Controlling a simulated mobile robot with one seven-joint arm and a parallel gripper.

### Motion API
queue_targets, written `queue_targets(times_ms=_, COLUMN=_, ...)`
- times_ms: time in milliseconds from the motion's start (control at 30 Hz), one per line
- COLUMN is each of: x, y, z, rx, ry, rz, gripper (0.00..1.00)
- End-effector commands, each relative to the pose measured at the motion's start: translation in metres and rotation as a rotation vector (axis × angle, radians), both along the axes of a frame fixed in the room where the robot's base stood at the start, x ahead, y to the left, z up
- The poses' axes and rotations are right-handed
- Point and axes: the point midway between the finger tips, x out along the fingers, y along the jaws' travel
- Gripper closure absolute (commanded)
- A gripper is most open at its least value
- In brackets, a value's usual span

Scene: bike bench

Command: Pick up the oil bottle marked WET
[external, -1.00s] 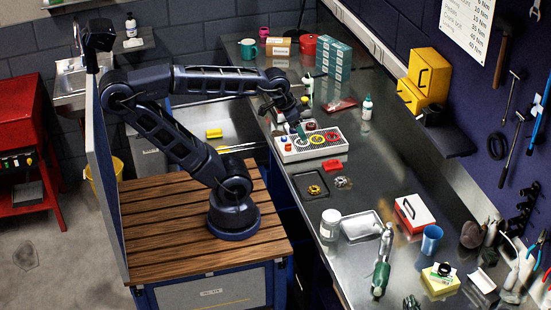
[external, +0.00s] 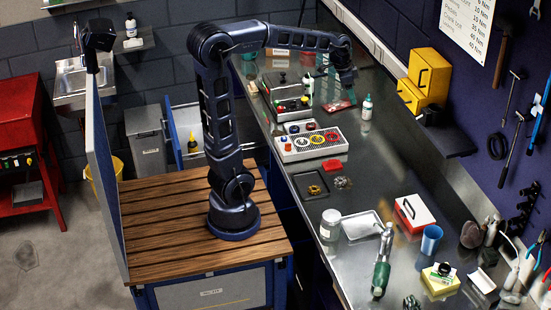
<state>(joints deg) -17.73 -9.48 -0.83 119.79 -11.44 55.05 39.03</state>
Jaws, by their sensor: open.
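Two small bottles stand on the steel bench (external: 372,175). One bottle with a teal-green cap (external: 367,108) stands upright near the wall side, and a pale bottle (external: 308,87) stands further left. The labels are too small to read, so I cannot tell which is marked WET. My gripper (external: 347,82) is open and empty, pointing down above the bench. It appears up and left of the teal-capped bottle, apart from it. The fingertips are small and dark in this view.
A white tray of coloured rings (external: 311,150) and a dark-topped case (external: 286,88) are nearby. A red packet (external: 338,106) lies under my gripper. A dark bottle with a yellow top (external: 192,144) stands left, off the bench.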

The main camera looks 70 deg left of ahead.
Motion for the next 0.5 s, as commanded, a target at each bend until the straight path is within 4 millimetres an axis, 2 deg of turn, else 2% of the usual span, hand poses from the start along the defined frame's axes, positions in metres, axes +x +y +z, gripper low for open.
queue_targets(times_ms=33, x=0.015, y=0.013, z=-0.004, rx=-0.003, ry=0.005, rz=-0.010, gripper=0.35)
queue_targets(times_ms=200, x=0.057, y=0.053, z=-0.018, rx=-0.011, ry=0.007, rz=-0.063, gripper=0.35)
queue_targets(times_ms=500, x=0.121, y=0.136, z=-0.057, rx=-0.027, ry=-0.005, rz=-0.152, gripper=0.35)
